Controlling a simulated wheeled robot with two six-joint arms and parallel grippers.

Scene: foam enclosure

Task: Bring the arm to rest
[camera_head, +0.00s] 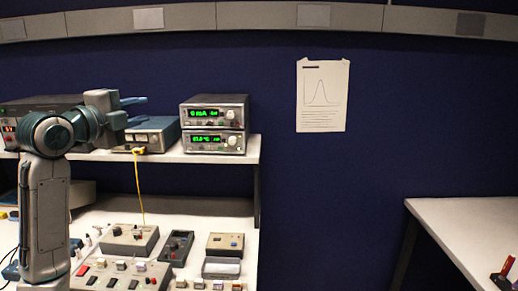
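My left arm rises at the left side of the head view and bends at the shelf's height. My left gripper (142,109) points to the right in front of the blue-grey box on the shelf. Its two fingers look spread apart, with nothing visible between them. The lower finger is hard to make out against the box. My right gripper is not in view.
Two stacked instruments with green displays (213,126) stand on the white shelf (200,157), right of my gripper. A yellow cable (138,180) hangs from the blue-grey box (157,132). Small devices crowd the bench below. A white table (455,225) stands right; the space between is clear.

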